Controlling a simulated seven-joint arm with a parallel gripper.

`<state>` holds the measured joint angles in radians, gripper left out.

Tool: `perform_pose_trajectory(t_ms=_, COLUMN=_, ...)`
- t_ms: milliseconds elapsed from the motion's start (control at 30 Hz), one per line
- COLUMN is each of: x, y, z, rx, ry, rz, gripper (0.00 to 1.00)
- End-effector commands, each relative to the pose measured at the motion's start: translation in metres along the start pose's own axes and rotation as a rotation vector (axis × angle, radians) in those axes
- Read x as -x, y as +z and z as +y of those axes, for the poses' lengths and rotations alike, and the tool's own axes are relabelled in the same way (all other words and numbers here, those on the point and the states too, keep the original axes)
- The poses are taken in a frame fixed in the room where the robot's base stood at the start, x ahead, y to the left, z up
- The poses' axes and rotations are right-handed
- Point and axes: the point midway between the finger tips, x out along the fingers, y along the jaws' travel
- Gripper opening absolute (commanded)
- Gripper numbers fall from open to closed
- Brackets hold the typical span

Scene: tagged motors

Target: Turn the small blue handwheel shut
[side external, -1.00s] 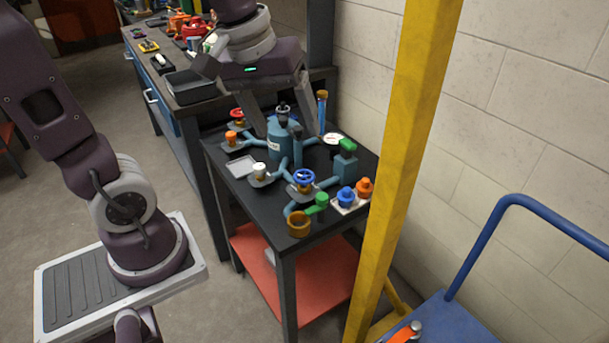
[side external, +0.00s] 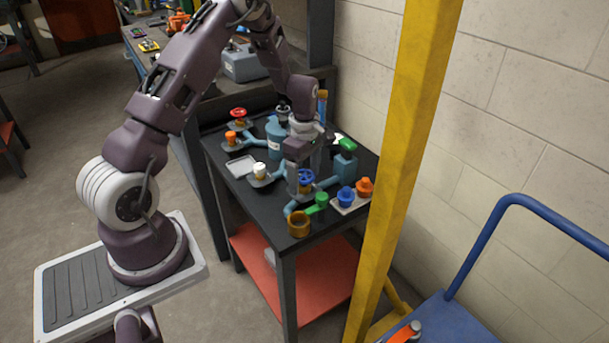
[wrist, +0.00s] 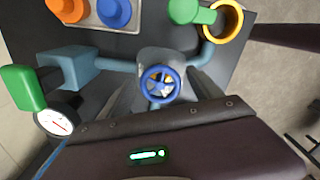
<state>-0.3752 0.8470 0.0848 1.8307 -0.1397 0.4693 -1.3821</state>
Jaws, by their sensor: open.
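The small blue handwheel (side external: 306,176) sits on a brass-coloured valve in the blue-grey pipework on the black table. It also shows in the middle of the wrist view (wrist: 159,84), rim and spokes facing me. My gripper (side external: 304,178) points down over this valve, with one finger on each side of the handwheel. The jaws are open. In the wrist view, the grey fingers flank the wheel left and right, with some space showing. I cannot tell whether either finger touches the rim.
A green-handled valve (side external: 321,200), a brass ring (side external: 299,224), and blue (side external: 346,196) and orange (side external: 365,187) knobs stand close by. A pressure gauge (wrist: 57,120) and green handle (wrist: 22,88) are near the gripper. A yellow post (side external: 400,150) rises right of the table.

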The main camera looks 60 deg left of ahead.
Motion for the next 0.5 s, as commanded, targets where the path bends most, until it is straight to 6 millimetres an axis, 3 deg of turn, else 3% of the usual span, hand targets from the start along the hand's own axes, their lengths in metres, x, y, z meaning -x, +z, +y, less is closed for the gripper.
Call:
perform_pose_trajectory(t_ms=200, x=-0.0006, y=0.0002, z=-0.0001, rx=-0.001, ry=0.000, rz=0.000, gripper=0.74)
perform_pose_trajectory(t_ms=500, x=-0.0003, y=0.0003, z=-0.0001, rx=-0.001, ry=0.000, rz=0.000, gripper=0.15)
